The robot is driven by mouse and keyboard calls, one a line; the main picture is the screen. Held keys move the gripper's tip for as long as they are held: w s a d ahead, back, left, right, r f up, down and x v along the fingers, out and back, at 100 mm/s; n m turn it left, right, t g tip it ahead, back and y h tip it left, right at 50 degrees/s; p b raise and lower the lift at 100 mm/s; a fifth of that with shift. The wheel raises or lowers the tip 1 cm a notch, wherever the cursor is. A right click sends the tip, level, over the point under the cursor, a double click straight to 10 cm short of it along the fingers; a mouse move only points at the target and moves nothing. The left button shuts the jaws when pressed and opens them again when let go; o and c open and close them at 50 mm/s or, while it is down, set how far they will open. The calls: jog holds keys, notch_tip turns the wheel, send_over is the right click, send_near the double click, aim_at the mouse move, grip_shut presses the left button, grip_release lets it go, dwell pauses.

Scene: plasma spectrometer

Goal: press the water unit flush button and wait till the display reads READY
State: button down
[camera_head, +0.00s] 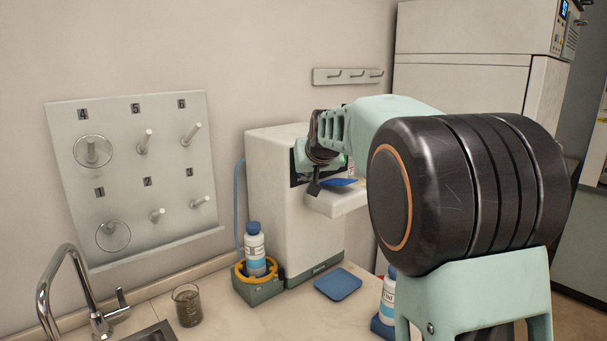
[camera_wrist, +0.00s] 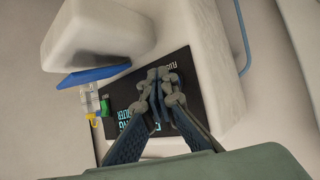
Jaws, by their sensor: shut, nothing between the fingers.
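The water unit (camera_head: 285,205) is a white box against the wall on the bench, with a ledge (camera_head: 338,200) sticking out at its upper front. Its dark front panel (camera_wrist: 185,62) shows in the wrist view, with cyan display letters and small white lettering partly hidden by my fingers. The full display text cannot be read. My gripper (camera_wrist: 162,84) is shut and empty, its fingertips right over the panel; whether they touch it cannot be told. It also shows in the head view (camera_head: 315,186). The flush button cannot be made out.
A blue-capped bottle (camera_head: 255,250) stands in a green holder with a yellow ring. A blue pad (camera_head: 338,284) lies before the unit. Another bottle (camera_head: 388,296) stands near my arm. A beaker (camera_head: 187,305), a tap (camera_head: 75,290) and a peg board (camera_head: 140,175) are at left.

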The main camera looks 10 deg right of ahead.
jog(key=shift+s+d+b, duration=0.4)
jog(key=shift+s+b, duration=0.1)
jog(key=shift+s, duration=0.2)
jog(key=s+d+b, duration=0.2)
jog(key=s+b, duration=0.1)
jog(key=s, duration=0.1)
jog(key=shift+s+d, duration=0.1)
jog(key=shift+d, duration=0.3)
dwell(0.3)
